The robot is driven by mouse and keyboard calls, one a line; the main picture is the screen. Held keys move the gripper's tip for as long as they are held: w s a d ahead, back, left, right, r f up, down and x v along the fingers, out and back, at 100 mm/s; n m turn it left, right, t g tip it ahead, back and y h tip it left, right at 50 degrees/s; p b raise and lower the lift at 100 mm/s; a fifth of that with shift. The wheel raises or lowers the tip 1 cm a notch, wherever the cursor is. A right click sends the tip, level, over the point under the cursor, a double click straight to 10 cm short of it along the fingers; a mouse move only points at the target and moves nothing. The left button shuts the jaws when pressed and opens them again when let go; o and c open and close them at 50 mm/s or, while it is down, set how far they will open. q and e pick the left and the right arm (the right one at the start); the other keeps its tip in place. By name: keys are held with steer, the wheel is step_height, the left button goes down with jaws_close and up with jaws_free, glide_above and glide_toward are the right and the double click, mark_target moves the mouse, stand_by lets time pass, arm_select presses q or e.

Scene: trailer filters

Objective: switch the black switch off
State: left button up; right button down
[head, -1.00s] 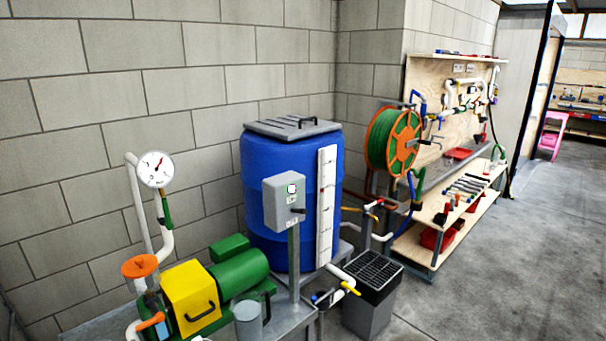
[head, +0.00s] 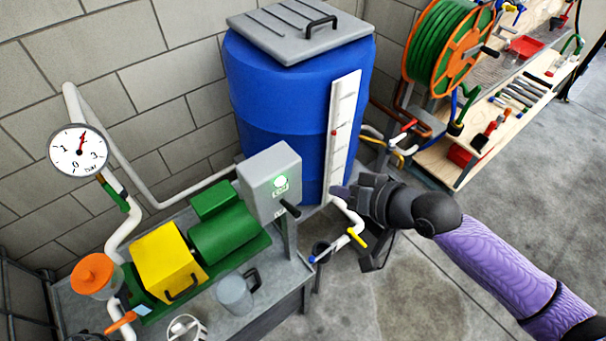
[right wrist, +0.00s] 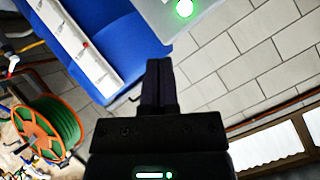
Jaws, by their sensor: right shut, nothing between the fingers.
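A grey switch box (head: 270,178) stands on a post at the front edge of the pump bench, with a glowing green light (head: 280,181) on its face. The black switch (head: 291,210) is a lever sticking out from the box's lower right, pointing down to the right. My right gripper (head: 338,192) is shut and empty, to the right of the black switch and apart from it. In the right wrist view its fingers (right wrist: 160,82) are together, with the green light (right wrist: 184,8) and the box corner above. The black switch does not show there.
A blue barrel (head: 290,110) with a white gauge strip (head: 342,135) stands behind the box. A white pipe with a yellow valve handle (head: 357,238) is below my right gripper. A yellow-green pump (head: 222,236) and grey jug (head: 235,292) are on the bench (head: 275,305).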

mark_target(289, 207)
steer(key=b+x, duration=0.2)
steer(key=x, duration=0.6)
steer(key=shift+a+f, duration=0.2)
steer(key=shift+f, duration=0.2)
steer(key=f, duration=0.1)
steer(key=s+a+f, duration=0.1)
steer(key=shift+a+f, duration=0.25)
steer(key=shift+f, duration=0.05)
arm_select(q)
steer(key=shift+s+a+f, duration=0.15)
steer(key=shift+a+f, duration=0.1)
steer(key=shift+f, duration=0.3)
steer(key=shift+s+a+f, duration=0.1)
steer(key=shift+a+f, duration=0.1)
steer(key=shift+f, duration=0.35)
arm_select(e)
steer(key=shift+s+a+f, duration=0.15)
steer(key=shift+s+f, duration=0.1)
steer(key=shift+f, duration=0.15)
arm_select(q)
steer(key=shift+d, duration=0.2)
